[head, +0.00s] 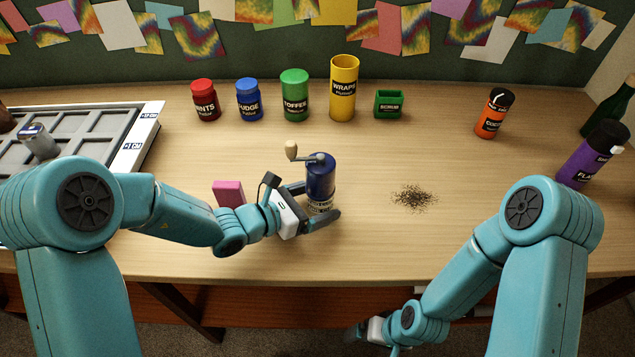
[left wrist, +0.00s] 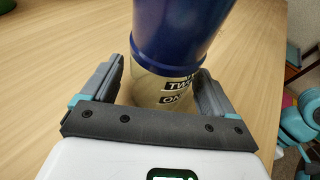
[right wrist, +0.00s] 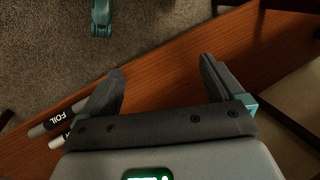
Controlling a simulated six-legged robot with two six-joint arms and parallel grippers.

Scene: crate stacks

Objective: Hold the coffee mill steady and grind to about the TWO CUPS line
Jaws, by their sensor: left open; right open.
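The coffee mill (head: 320,178) stands upright on the table, with a blue body, a clear lower jar and a crank whose wooden knob (head: 291,150) points left. In the left wrist view the mill (left wrist: 182,32) shows its jar with TWO and ONE labels; the contents level is hard to tell. My left gripper (head: 318,202) is open, its fingers on either side of the jar, with a gap visible at least on one side. My right gripper (right wrist: 160,80) is open and empty, low in front of the table's edge; in the head view it is partly hidden by my arm.
Several jars, a yellow WRAPS can (head: 343,88) and a green box (head: 388,104) line the back. A tray (head: 130,140) is left, an orange shaker (head: 494,113) right.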

